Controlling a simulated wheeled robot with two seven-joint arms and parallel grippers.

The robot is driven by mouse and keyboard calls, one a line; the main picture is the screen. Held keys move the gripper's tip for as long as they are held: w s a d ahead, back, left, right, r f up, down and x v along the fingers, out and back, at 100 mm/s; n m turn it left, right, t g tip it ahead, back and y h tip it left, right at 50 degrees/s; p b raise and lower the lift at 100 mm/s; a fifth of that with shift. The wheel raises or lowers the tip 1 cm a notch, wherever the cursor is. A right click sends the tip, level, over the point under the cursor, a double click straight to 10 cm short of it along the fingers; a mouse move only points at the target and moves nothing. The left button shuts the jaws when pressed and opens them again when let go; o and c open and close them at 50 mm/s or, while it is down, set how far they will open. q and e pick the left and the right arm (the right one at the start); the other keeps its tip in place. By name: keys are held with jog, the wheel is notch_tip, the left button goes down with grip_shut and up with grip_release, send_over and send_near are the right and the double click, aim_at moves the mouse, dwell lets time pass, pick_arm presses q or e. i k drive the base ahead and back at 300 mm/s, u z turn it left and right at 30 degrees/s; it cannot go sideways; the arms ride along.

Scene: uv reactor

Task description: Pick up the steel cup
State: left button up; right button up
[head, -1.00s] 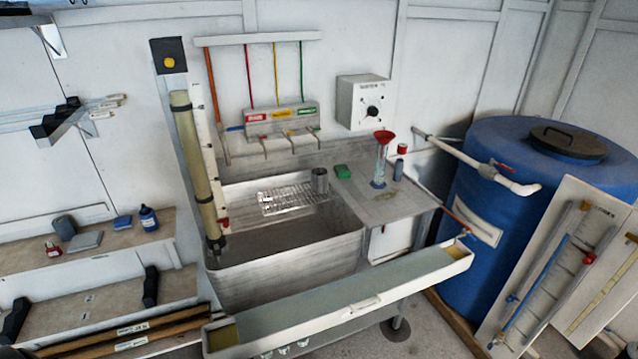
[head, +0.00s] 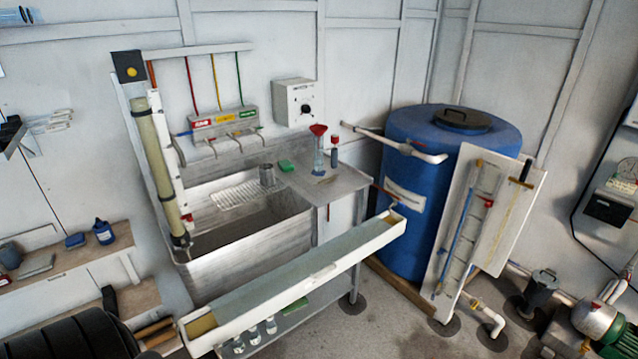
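The steel cup (head: 267,175) is a small grey metal cylinder. It stands upright on the wire rack (head: 235,194) at the back of the steel sink, left of a green sponge (head: 286,166). Neither of my grippers shows in the head view. The cup is in plain sight with nothing in front of it.
A long white trough (head: 290,284) runs across the front of the sink (head: 246,251). A red funnel on a glass cylinder (head: 318,150) stands on the drainboard to the right. A large blue tank (head: 437,190) and a leaning board (head: 470,235) stand farther right.

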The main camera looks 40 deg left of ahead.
aim_at(266, 173)
jog(key=z, duration=0.45)
jog(key=i, duration=1.8)
jog(key=u, duration=0.35)
